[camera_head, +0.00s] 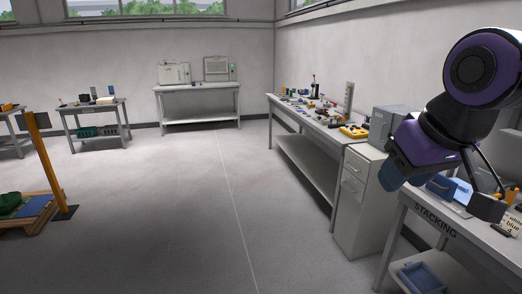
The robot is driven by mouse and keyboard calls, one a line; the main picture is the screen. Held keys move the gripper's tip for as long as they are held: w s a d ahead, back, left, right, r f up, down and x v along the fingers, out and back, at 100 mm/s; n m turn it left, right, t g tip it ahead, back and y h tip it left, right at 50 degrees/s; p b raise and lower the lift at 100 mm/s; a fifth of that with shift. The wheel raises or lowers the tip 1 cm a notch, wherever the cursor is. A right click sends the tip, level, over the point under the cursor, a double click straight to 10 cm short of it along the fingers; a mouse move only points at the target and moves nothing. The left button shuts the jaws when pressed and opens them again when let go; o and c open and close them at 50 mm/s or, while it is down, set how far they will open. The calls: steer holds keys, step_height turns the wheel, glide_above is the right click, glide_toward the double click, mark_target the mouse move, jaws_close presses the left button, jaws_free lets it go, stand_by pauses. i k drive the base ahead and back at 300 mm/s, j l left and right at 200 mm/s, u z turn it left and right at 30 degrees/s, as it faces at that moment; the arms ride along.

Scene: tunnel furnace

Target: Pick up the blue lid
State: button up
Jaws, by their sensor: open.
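A blue box-like item (448,189) lies on the workbench marked STACKING at the right, partly hidden behind my arm. I cannot tell whether it is the blue lid or a container with a lid. My purple and black arm hangs over this bench from the upper right. A dark block at its lower end, which seems to be my gripper (487,207), is just right of the blue item and looks apart from it. My gripper is open, and its fingers are hard to make out. I see nothing held.
The stacking bench (412,199) has a blue tray (420,277) on its lower shelf. A grey drawer cabinet (358,205) adjoins it, then a long cluttered bench (310,122). A pallet with an orange post (44,158) stands at left. The middle floor is clear.

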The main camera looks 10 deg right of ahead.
mark_target(464, 191)
steer(key=i+z, duration=0.25)
steer(key=i, duration=0.45)
steer(key=i+j+z, duration=0.2)
steer(key=i, duration=0.5)
steer(key=i+l+z, duration=0.1)
steer(key=z, duration=0.3)
steer(key=i+z, duration=0.6)
steer(key=z, duration=0.15)
steer(key=i+j+z, duration=0.1)
steer(key=z, duration=0.25)
steer(key=i+z, duration=0.25)
steer(key=i+j, duration=0.05)
steer(key=i, duration=0.05)
